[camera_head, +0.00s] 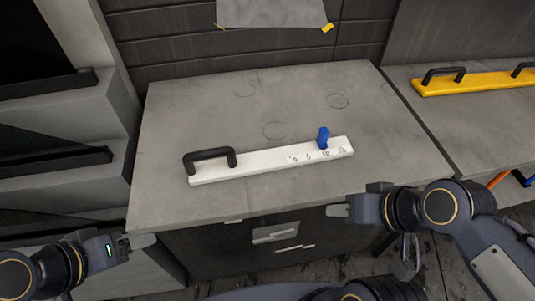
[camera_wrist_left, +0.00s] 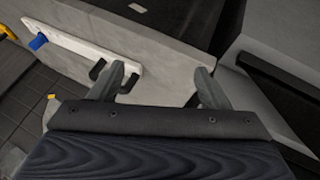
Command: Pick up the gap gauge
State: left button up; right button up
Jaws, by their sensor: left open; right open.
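The gap gauge (camera_head: 262,163) is a white bar with a black handle (camera_head: 209,157) at its left end and a blue slider (camera_head: 323,137) near its right end, with dark markings beside it. It lies flat on the grey cabinet top. It also shows in the left wrist view (camera_wrist_left: 75,43), beyond the fingers. My left gripper (camera_head: 135,243) is at the lower left, off the cabinet's front edge, apart from the gauge; its fingers stand open and empty in the left wrist view (camera_wrist_left: 163,85). My right gripper (camera_head: 345,205) is at the cabinet's front right edge, open, with nothing seen in it.
The grey cabinet top (camera_head: 180,115) is otherwise bare. A yellow bar (camera_head: 475,82) with black handles lies on the surface to the right. A grey sheet (camera_head: 272,12) with yellow corner pieces is on the back wall. Stepped grey blocks (camera_head: 80,182) stand at left.

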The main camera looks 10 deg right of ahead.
aim_at(232, 166)
jog(key=u, duration=1.9)
jog(key=k+l+u, duration=0.3)
jog(key=k+l, duration=0.25)
jog(key=k+l+u, duration=0.25)
jog(key=k+l, duration=0.2)
jog(key=k, duration=0.2)
